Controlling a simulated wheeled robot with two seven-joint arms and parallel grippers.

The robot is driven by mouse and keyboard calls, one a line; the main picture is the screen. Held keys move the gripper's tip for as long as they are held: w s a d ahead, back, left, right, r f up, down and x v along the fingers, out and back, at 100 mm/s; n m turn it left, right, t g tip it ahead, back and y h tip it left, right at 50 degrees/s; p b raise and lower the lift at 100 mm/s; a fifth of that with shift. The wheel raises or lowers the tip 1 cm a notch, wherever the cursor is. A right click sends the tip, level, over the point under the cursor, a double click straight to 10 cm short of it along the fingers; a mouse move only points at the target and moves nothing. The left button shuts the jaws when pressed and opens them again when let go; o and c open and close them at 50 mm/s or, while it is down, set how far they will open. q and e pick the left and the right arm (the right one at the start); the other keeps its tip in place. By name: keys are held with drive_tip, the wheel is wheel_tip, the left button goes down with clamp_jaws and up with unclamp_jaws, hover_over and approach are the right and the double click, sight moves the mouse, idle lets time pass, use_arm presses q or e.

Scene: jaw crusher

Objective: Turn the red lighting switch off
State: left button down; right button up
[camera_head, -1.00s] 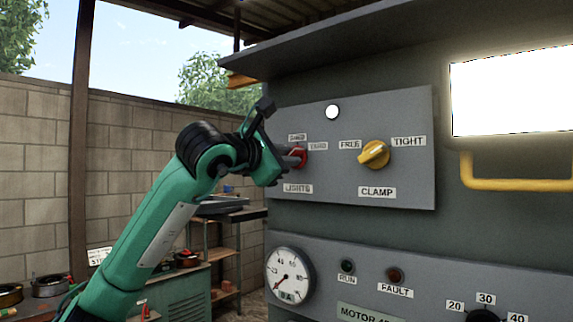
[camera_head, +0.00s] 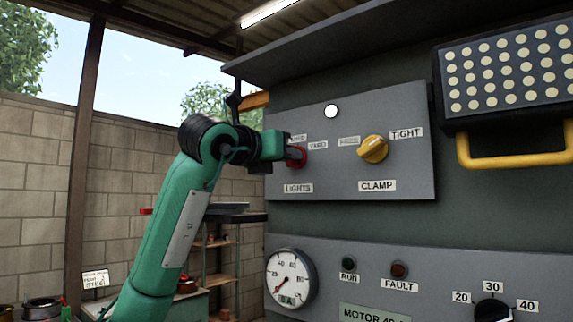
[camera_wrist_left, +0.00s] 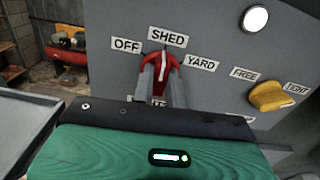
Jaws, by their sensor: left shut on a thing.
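The red lighting switch (camera_head: 299,156) is on the grey panel above the LIGHTS label, partly covered by my left gripper (camera_head: 288,154). In the left wrist view the red switch (camera_wrist_left: 171,61) sits below the labels OFF, SHED and YARD. Its pale pointer mark is up, toward SHED. My left gripper (camera_wrist_left: 162,86) is shut on the switch, one finger on each side of it. The OFF label (camera_wrist_left: 127,46) is to the left of SHED. My right gripper is not in view.
A yellow CLAMP knob (camera_head: 373,149) is right of the switch on the same panel. A lamp (camera_head: 508,72) with a yellow handle (camera_head: 515,158) juts out at the right and is dark. A ceiling tube (camera_head: 270,12) is lit. A gauge (camera_head: 291,279) is below.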

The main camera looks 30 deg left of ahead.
use_arm(q)
drive_tip(key=n+b, duration=0.4)
drive_tip(key=n, duration=0.7)
drive_tip(key=shift+b, duration=0.3)
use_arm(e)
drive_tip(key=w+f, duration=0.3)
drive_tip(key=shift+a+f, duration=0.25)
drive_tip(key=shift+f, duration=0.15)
use_arm(q)
drive_tip(key=shift+a+n, duration=0.1)
drive_tip(key=shift+n, duration=0.2)
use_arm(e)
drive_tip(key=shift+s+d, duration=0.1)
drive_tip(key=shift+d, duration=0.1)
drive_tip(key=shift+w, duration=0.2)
